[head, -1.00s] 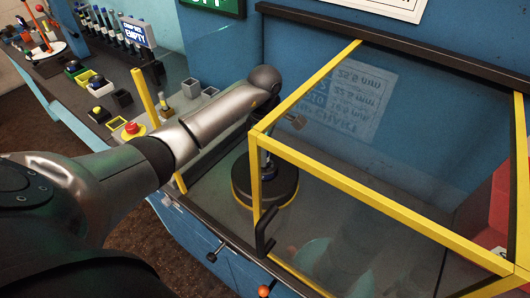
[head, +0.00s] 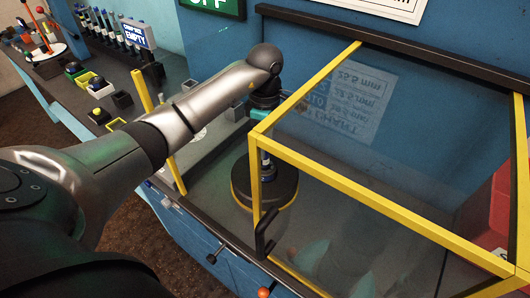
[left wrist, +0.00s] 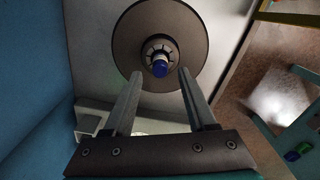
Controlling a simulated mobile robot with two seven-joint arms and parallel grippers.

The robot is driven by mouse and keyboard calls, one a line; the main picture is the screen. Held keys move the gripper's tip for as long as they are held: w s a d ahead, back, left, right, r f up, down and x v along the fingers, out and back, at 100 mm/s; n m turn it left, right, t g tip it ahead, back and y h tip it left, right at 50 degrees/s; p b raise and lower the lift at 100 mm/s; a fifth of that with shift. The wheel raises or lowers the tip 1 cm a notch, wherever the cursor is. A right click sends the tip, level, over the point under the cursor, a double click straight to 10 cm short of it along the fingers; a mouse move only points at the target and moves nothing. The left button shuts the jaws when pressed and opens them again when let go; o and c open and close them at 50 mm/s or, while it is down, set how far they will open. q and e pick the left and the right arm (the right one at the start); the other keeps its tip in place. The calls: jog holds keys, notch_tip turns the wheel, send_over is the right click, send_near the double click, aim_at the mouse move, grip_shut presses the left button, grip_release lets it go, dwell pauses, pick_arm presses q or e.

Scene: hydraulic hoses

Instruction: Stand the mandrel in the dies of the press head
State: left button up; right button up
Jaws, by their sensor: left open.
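The press head (head: 272,190) is a round dark body with a yellow lower band, behind the clear guard. The left wrist view shows it from above as a dark disc (left wrist: 125,45) with a ring of dies (left wrist: 160,45) at its centre. The mandrel (left wrist: 160,68), with a blue end, stands out from the middle of the dies. How deep it sits is hidden. My left gripper (left wrist: 161,75) is open; its two fingers lie on either side of the blue end, apart from it in the picture. In the head view my wrist is above the press head.
The guard's yellow frame (head: 350,180), with clear panels and a black handle (head: 264,232), stands close to my left arm. A red box (head: 500,205) is at the right.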

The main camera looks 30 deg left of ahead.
pick_arm(q)
notch_tip(320, 180, up, 7)
jog(key=shift+r, duration=0.2)
dwell(1.4)
